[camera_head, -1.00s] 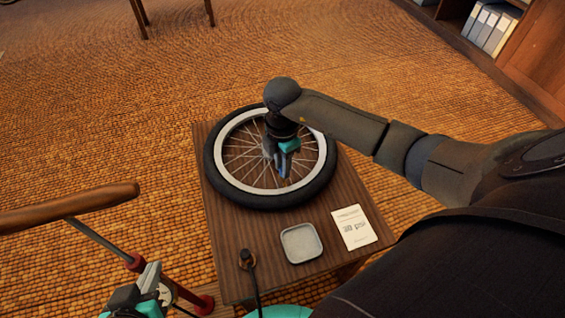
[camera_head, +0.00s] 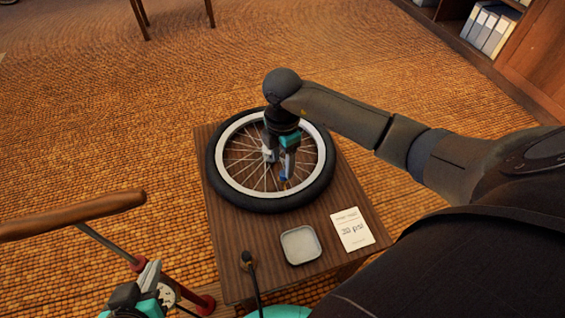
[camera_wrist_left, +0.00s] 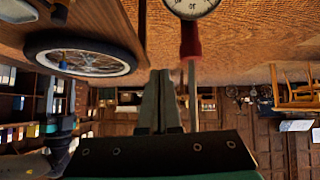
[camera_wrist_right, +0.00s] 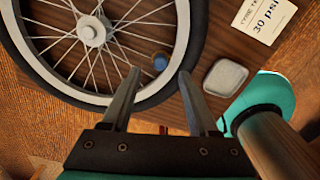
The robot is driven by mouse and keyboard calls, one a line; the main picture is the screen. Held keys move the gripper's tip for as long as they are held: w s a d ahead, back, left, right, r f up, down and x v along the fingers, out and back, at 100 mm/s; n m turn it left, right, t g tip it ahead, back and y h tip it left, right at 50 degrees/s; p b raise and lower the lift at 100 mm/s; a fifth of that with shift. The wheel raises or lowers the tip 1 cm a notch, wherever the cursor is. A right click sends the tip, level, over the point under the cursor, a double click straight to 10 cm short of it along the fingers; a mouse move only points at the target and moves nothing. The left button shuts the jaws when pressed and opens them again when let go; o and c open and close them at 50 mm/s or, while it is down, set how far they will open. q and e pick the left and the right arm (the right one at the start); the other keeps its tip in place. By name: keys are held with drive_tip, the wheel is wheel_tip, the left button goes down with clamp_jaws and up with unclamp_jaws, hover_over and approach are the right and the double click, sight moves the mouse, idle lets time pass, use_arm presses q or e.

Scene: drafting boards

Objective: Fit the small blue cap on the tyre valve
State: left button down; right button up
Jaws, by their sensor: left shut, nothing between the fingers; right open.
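The wheel (camera_head: 226,187) with a black tyre and pale rim lies flat on a wooden board. The small blue cap (camera_wrist_right: 160,62) is at the inner side of the rim, apparently on the tyre valve; the valve itself is mostly hidden beneath it. The cap also shows in the head view (camera_head: 283,176). My right gripper (camera_wrist_right: 160,72) is open above the rim, with its fingers on either side of the cap and apart from it. My left gripper (camera_wrist_left: 160,72) is shut and empty, away from the wheel, beside the pump at the lower left of the head view.
An empty pale square tray (camera_head: 301,245) and a white card reading 30 psi (camera_wrist_right: 264,17) lie on the board (camera_head: 222,228). A floor pump with a wooden handle (camera_head: 75,214) stands at left. A black hose end (camera_head: 247,257) lies at the board's near edge.

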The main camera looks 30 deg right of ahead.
wheel_tip(320, 180, up, 11)
drive_tip(key=p, duration=0.5)
drive_tip(key=shift+r, duration=0.2)
